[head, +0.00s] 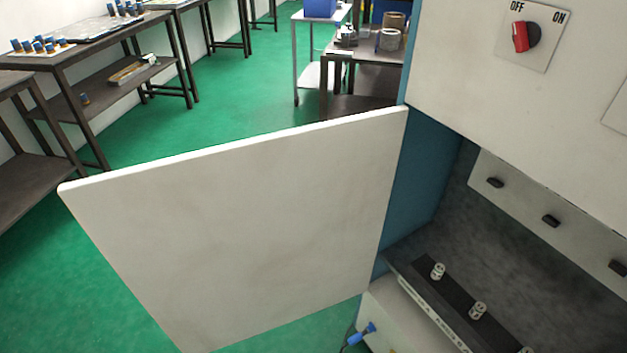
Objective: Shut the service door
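The service door (240,230) is a large off-white panel standing wide open. Its right edge meets the blue side of the machine cabinet (425,185), and its free edge reaches out to the left over the green floor. The opening at the right is uncovered and shows a dark grey interior (520,240) with a rail of small pale cylindrical fittings (478,310). Neither of my grippers shows in the head view. I see no handle on the visible face of the door.
A red rotary switch (521,37) sits on the white upper panel, between OFF and ON marks. A blue connector with a cable (362,335) is low by the opening. Dark workbenches (95,65) stand far left; a trolley (305,65) stands behind. Green floor between is clear.

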